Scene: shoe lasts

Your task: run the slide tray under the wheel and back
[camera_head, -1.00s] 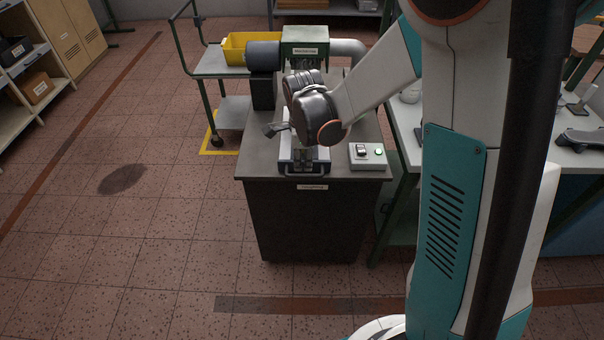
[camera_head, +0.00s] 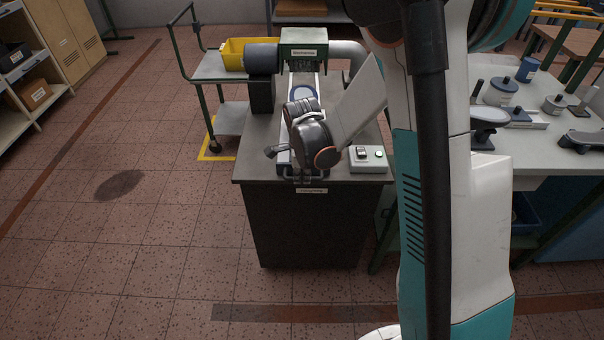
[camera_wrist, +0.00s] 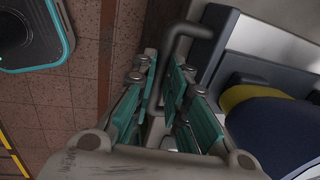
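The slide tray (camera_head: 283,160) lies on the dark bench in the head view and runs back towards the wheel machine (camera_head: 304,50), which has a green hood. A light oval with a blue ring (camera_head: 303,92) shows in front of the machine. My gripper (camera_wrist: 163,62) is low at the bench's front edge; my wrist hides much of it and the tray in the head view. In the wrist view its teal-padded fingers stand around a grey bar handle (camera_wrist: 178,36). Whether they press on it is unclear. A navy and yellow rounded thing (camera_wrist: 275,120) sits beside the handle.
A switch box (camera_head: 368,158) with a green light stands on the bench right of the tray. A cart with a yellow bin (camera_head: 234,52) is behind left. A worktable (camera_head: 555,150) with several items is at the right. The floor at the left is clear.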

